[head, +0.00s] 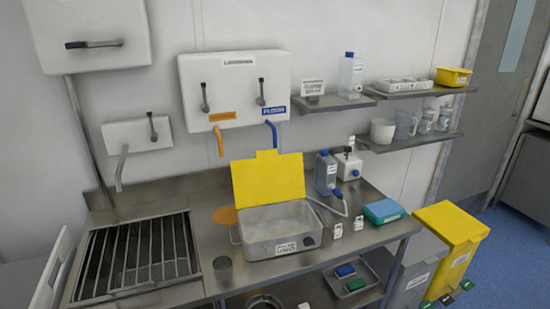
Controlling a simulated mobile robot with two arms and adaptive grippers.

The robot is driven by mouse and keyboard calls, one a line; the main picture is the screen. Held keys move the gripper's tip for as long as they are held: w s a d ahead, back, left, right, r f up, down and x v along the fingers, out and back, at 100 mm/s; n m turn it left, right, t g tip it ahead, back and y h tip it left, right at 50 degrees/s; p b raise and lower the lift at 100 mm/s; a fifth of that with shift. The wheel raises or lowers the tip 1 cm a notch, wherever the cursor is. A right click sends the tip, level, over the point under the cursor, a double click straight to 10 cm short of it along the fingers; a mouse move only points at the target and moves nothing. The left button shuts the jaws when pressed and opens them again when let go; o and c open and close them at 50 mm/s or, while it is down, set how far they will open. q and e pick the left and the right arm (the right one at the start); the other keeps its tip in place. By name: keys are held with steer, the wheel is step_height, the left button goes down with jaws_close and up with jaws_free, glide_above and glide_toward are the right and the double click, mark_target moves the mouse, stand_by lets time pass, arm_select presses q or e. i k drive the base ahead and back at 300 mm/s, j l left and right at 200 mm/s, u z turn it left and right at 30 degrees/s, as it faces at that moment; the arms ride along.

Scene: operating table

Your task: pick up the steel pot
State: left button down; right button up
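A round steel vessel (263,301), which may be the steel pot, shows at the bottom edge below the counter front. Only its upper part is in view. A rectangular steel basin (270,250) with side handles and a white label stands on the steel counter (345,251). A yellow panel (268,180) stands upright behind the basin. A small grey cup (223,270) stands to the left of the basin. Neither of my grippers is in view.
A slatted drain grid (140,252) fills the counter's left part. A blue-green box (384,211) and bottles (326,172) stand right of the basin. A tray (352,284) with small packs lies on the lower shelf. A yellow bin (455,240) stands at the right.

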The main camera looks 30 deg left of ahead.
mark_target(222, 266)
steer(key=u, duration=1.3)
steer(key=i+l+u, duration=0.25)
steer(key=u, duration=0.2)
steer(key=i+l+u, duration=0.15)
steer(key=l+u, duration=0.25)
steer(key=l, duration=0.15)
